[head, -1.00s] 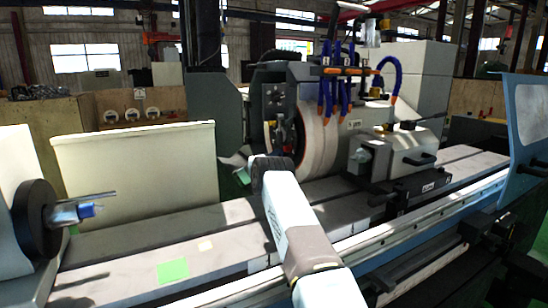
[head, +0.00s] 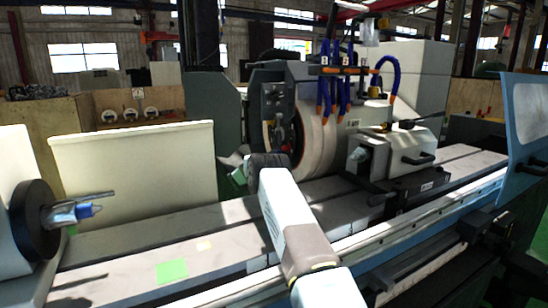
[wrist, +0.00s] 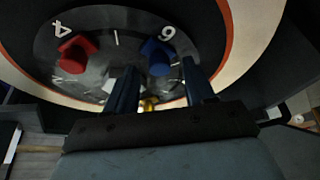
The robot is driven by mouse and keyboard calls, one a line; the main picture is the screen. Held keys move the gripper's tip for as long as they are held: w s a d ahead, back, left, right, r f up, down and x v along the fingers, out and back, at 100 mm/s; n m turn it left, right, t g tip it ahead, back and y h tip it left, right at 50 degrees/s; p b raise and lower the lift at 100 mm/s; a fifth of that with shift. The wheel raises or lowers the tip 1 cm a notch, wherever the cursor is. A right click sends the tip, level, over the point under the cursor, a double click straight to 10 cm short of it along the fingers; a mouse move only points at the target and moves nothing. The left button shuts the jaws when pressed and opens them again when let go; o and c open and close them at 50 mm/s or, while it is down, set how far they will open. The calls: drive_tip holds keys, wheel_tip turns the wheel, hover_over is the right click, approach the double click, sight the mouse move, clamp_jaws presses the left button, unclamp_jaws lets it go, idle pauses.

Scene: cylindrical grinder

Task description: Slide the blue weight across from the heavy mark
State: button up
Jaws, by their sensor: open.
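The blue weight (wrist: 157,57) sits on the grey numbered face (wrist: 112,52) of the wheel in the wrist view, just below the numeral 6. My gripper (wrist: 159,67) is open, its two dark fingers reaching toward the face. The blue weight shows between the fingertips; I cannot tell whether they touch it. A red weight (wrist: 74,54) sits to the left on the same face, by the numeral 4. A small yellow spot (wrist: 148,104) shows lower down between the fingers. I cannot make out a heavy mark. In the head view my arm hides the blue weight.
The pale grinding wheel (head: 318,140) stands behind my arm, under blue coolant hoses (head: 325,95). A long grey machine table (head: 225,255) runs in front. A dark round chuck (head: 35,218) is at left, and a blue guard panel (head: 530,130) at right.

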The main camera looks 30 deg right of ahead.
drive_tip(key=shift+v, duration=2.6)
drive_tip(key=shift+f, duration=0.1)
drive_tip(key=shift+c, duration=0.4)
